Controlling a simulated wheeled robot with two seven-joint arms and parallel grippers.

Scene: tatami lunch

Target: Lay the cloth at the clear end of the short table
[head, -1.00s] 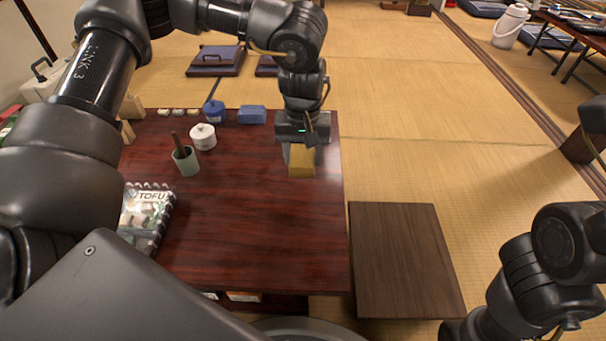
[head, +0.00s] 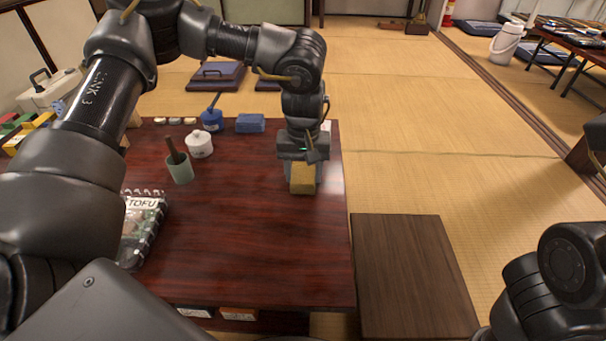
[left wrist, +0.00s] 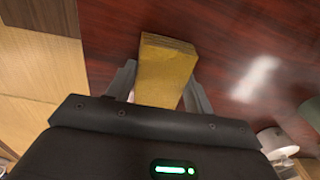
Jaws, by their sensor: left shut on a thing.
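The cloth is a folded yellow block (head: 303,181), held by my left gripper (head: 303,170) over the right side of the dark red table (head: 250,250). In the left wrist view the cloth (left wrist: 164,72) sits between the two fingers of the gripper (left wrist: 160,88), which are shut on it. The tabletop shows behind it; I cannot tell whether the cloth touches the wood. The table's near right part is bare.
A green cup (head: 179,169), white lidded pot (head: 199,145), blue pot (head: 212,119), blue box (head: 250,123) and tofu pack (head: 143,225) stand on the table's left and far parts. A lower brown wooden surface (head: 412,270) adjoins on the right. Tatami floor (head: 420,110) is open beyond.

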